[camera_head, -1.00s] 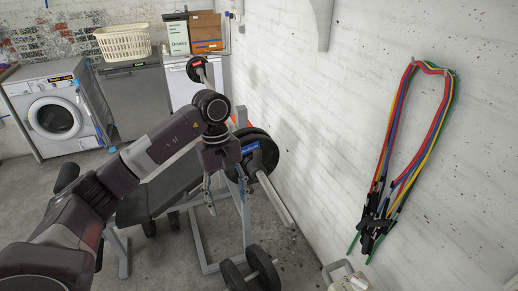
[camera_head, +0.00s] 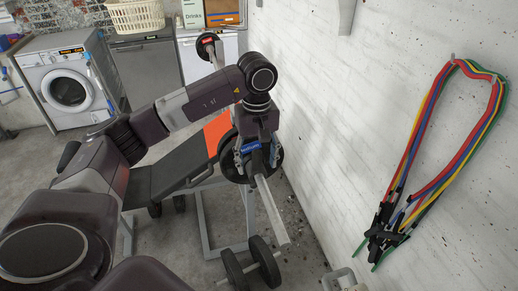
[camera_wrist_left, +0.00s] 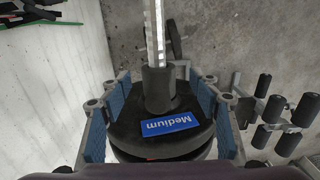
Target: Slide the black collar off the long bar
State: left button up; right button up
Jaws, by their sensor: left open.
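The long bar (camera_head: 271,213) is bright metal and lies on the bench's rack, its near end pointing toward me. It also shows in the left wrist view (camera_wrist_left: 154,35). The black collar (camera_wrist_left: 158,90) is a dark cylinder around the bar, against a black weight plate (camera_wrist_left: 130,132) with a blue "Medium" label. In the head view the collar is small and partly hidden by the fingers. My left gripper (camera_head: 257,158) is open, above the bar's near end, its blue-padded fingers on either side of the collar and apart from it. My right gripper is not in view.
The white brick wall (camera_head: 330,150) runs close along the bar's right side. A weight bench (camera_head: 180,168) stands left of it. A dumbbell (camera_head: 252,265) is below the bar's end. Coloured resistance bands (camera_head: 430,165) hang on the wall. A washing machine (camera_head: 66,90) stands at the back left.

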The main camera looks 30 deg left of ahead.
aim_at(258, 169)
pick_arm(q)
notch_tip(258, 169, down, 3)
jog(key=shift+w+a+r+p, duration=0.1)
jog(key=shift+w+p, duration=0.05)
jog(key=shift+p, duration=0.2)
jog(key=shift+f, duration=0.95)
jog(key=shift+w, duration=0.1)
jog(key=c, duration=0.5)
jog(key=shift+c, duration=1.4)
jog(key=c, duration=0.5)
jog(key=o, duration=0.6)
jog(key=c, duration=0.8)
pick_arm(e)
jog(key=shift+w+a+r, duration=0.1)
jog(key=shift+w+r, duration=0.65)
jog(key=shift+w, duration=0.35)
pick_arm(q)
jog(key=shift+r, duration=0.25)
jog(key=shift+c, duration=0.2)
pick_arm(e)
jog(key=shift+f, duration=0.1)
